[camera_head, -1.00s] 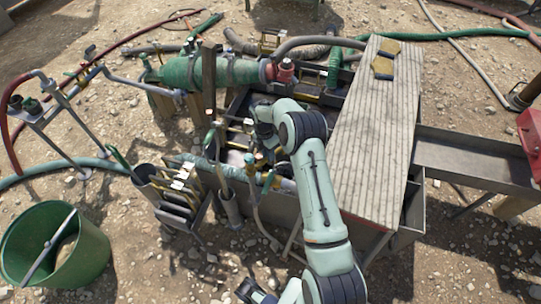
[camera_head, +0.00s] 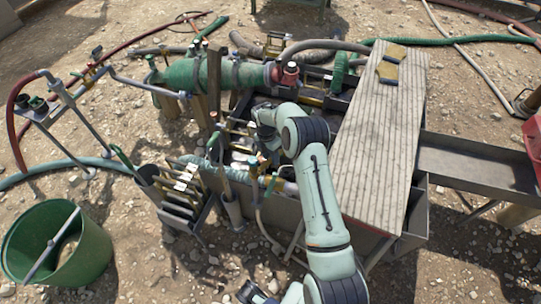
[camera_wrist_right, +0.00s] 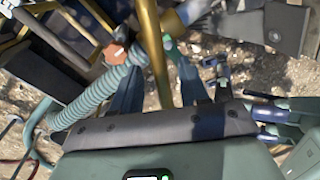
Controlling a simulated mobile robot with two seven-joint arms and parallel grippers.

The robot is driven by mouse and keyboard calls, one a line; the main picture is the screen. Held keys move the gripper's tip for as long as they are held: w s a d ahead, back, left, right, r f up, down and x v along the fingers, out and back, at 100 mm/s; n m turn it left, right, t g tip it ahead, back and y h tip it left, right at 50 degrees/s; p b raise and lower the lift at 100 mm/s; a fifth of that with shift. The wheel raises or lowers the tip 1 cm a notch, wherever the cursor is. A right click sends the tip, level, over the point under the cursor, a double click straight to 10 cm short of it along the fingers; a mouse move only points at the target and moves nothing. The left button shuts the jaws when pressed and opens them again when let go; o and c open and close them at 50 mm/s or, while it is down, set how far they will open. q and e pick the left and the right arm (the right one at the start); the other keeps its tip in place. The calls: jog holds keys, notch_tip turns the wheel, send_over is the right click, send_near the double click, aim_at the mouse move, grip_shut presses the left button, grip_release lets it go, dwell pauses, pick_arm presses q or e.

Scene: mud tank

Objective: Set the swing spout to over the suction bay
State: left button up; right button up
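The tank (camera_head: 285,213) is a grey metal box partly covered by ribbed boards. I cannot tell for certain which part is the swing spout. In the right wrist view a yellow bar (camera_wrist_right: 153,50) runs down between the spread fingers of my right gripper (camera_wrist_right: 160,85); whether they touch it is unclear. A teal ribbed hose (camera_wrist_right: 95,100) and an orange-red fitting (camera_wrist_right: 116,53) are left of it. In the head view my right gripper (camera_head: 262,163) reaches down over the tank's near left part, largely hidden by its wrist. A dark gripper-like part (camera_head: 250,291), probably my left gripper, shows at the bottom edge.
The ribbed cover (camera_head: 378,150) lies right of my right arm. A rack of plates (camera_head: 180,195) is left of the tank, and a green bucket (camera_head: 55,250) stands at lower left. Hoses cross the stony ground.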

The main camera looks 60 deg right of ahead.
notch_tip(320, 180, up, 13)
jog(key=w+p, duration=0.1)
jog(key=w, duration=0.1)
jog(key=shift+d+r+p, duration=0.15)
jog(key=shift+d+p, duration=0.05)
jog(key=shift+p, duration=0.1)
jog(key=shift+s, duration=0.1)
dwell(0.5)
